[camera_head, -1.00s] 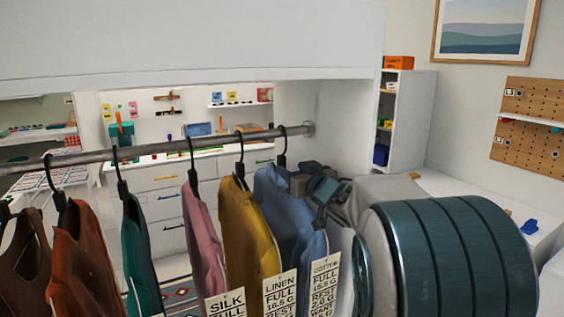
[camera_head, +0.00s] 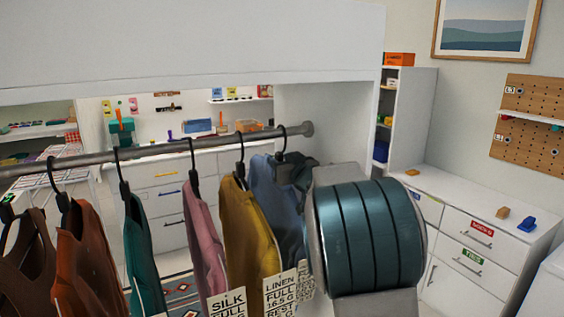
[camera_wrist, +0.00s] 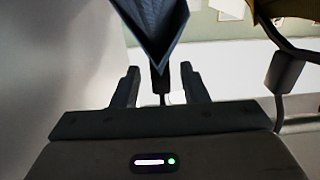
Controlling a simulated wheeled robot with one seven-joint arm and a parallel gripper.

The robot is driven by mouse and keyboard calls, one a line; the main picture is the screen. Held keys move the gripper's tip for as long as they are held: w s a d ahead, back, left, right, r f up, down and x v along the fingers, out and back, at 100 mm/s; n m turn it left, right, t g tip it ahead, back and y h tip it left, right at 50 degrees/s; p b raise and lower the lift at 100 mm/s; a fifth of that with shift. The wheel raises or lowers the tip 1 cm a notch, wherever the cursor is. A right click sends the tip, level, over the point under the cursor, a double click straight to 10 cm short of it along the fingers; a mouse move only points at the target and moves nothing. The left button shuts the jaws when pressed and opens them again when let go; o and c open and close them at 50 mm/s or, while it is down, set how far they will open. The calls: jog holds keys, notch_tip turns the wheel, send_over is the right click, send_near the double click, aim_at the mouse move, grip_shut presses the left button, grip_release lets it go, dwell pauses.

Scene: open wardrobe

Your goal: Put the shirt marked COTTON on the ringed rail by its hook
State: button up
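The blue shirt (camera_head: 275,190) hangs by its black hook at the right end of the metal rail (camera_head: 150,150). Its COTTON tag, visible a second ago, is now hidden behind my arm. My gripper (camera_head: 294,170) is at its hanger, just below the hook. In the wrist view, my gripper (camera_wrist: 160,78) has two fingers spread either side of the dark hanger stem, with gaps on both sides. The shirt's blue collar (camera_wrist: 155,30) shows above the stem there. No ring mark shows on the rail, so I cannot tell which rail is ringed.
The mustard shirt (camera_head: 248,230), tagged LINEN, hangs close left of the blue one, then the pink shirt (camera_head: 205,245) and several others. A white panel (camera_head: 190,40) crosses above the rail. A drawer cabinet (camera_head: 480,225) stands at right.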

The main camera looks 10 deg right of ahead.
grip_shut()
jog(key=shift+r+p, duration=1.7)
jog(key=shift+r, duration=0.35)
